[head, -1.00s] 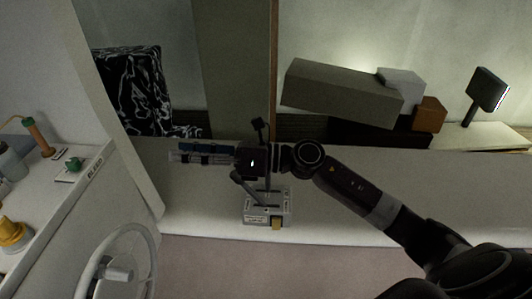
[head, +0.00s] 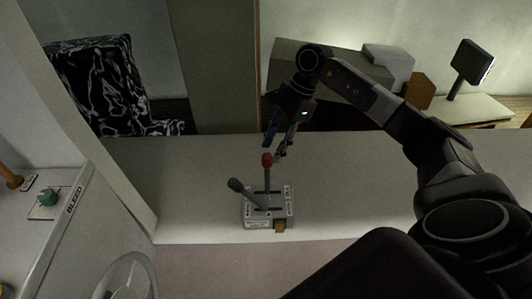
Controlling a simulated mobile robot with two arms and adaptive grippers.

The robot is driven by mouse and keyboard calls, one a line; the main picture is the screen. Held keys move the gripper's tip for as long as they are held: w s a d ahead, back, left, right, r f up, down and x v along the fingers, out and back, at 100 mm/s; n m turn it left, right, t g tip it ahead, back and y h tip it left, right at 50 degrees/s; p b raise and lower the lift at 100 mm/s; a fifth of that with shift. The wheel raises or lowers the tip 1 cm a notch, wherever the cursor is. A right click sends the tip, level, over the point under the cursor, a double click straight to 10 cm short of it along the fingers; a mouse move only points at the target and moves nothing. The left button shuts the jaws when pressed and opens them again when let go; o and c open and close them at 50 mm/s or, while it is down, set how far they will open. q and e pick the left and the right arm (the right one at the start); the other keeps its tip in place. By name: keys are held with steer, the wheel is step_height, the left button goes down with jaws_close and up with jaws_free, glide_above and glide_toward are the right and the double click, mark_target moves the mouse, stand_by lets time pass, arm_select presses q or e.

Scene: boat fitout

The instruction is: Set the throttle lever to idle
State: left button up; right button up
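A grey lever box (head: 284,209) with slots and small labels sits on the pale ledge. One lever with a red knob (head: 267,160) stands nearly upright from it. A second lever with a dark grey knob (head: 236,185) leans to the left. I cannot read the labels, so I cannot tell which is the throttle lever. My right gripper (head: 275,147) points down just above and behind the red knob. Its two fingers are apart with nothing visible between them; contact with the knob cannot be made out. My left gripper is not in view.
A console with a green knob (head: 48,196) marked BLEED stands at the left. A pale wheel (head: 124,276) shows at the bottom left. A pale post rises left of the box. The ledge (head: 350,190) right of the box is clear. Boxes and a dark screen stand behind.

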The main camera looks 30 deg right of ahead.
mark_target(268, 154)
steer(key=x, duration=0.2)
steer(key=p+x, duration=0.1)
steer(key=shift+w+a+f, duration=0.2)
steer(key=shift+w+f, duration=0.05)
steer(key=shift+f, duration=0.1)
steer(key=shift+a+f, duration=0.15)
steer(key=shift+f, duration=0.25)
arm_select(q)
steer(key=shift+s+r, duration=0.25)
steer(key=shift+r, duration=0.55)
arm_select(e)
jaws_close()
